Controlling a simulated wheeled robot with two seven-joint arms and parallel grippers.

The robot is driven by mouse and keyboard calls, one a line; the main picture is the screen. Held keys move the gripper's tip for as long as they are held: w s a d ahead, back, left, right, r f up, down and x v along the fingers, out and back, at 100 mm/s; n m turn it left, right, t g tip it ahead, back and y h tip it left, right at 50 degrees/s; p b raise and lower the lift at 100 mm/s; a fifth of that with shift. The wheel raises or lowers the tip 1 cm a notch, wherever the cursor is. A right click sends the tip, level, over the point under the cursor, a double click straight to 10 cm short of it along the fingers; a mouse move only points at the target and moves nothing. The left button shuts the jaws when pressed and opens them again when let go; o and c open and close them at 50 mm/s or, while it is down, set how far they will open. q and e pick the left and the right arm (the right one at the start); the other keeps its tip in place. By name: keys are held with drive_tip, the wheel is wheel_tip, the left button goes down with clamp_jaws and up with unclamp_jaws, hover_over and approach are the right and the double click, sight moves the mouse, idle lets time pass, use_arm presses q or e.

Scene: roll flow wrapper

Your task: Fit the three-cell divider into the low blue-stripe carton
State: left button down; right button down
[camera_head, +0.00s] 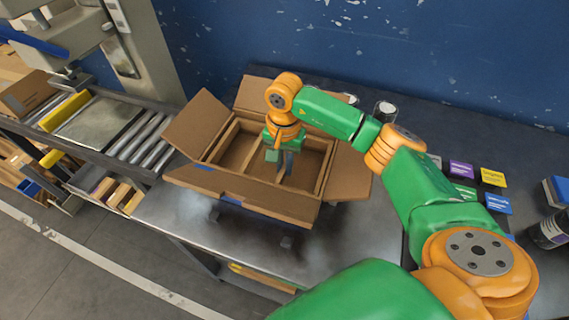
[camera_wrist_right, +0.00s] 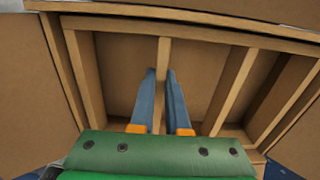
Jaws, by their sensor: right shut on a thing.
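The low carton (camera_head: 236,190) stands open on the metal bench, its flaps spread outward and a blue stripe on its front side. The brown three-cell divider (camera_head: 309,163) sits inside the carton's walls; I cannot tell whether it rests on the carton floor. My right gripper (camera_head: 285,165) points down into the carton and is shut on a thin wall of the divider. In the right wrist view, the two blue fingers (camera_wrist_right: 160,90) stand on either side of that divider wall (camera_wrist_right: 163,52). The carton side (camera_wrist_right: 300,120) shows beyond the frame. My left gripper is not in view.
A roller conveyor (camera_head: 150,140) and a grey machine stand at the left. Small coloured boxes (camera_head: 493,177) and a dark bottle (camera_head: 548,232) are on the counter at the right. A blue wall (camera_head: 400,50) closes the back. Bare bench (camera_head: 180,215) shows in front of the carton.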

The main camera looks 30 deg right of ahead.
drive_tip(key=shift+w+f, duration=0.1)
drive_tip(key=shift+f, duration=0.3)
drive_tip(key=c, duration=0.9)
unclamp_jaws()
drive_tip(key=shift+r, duration=0.1)
drive_tip(key=shift+r, duration=0.3)
drive_tip(key=shift+r+p, duration=0.75)
drive_tip(key=shift+p, duration=0.15)
drive_tip(key=shift+w+r+b, duration=0.1)
drive_tip(key=shift+r+b, duration=0.35)
drive_tip(key=shift+b, duration=0.35)
wheel_tip(320, 180, up, 5)
drive_tip(key=shift+f+b, duration=0.2)
drive_tip(key=shift+b, duration=0.25)
wheel_tip(320, 180, up, 6)
drive_tip(key=shift+f+p, duration=0.2)
drive_tip(key=shift+p, duration=0.2)
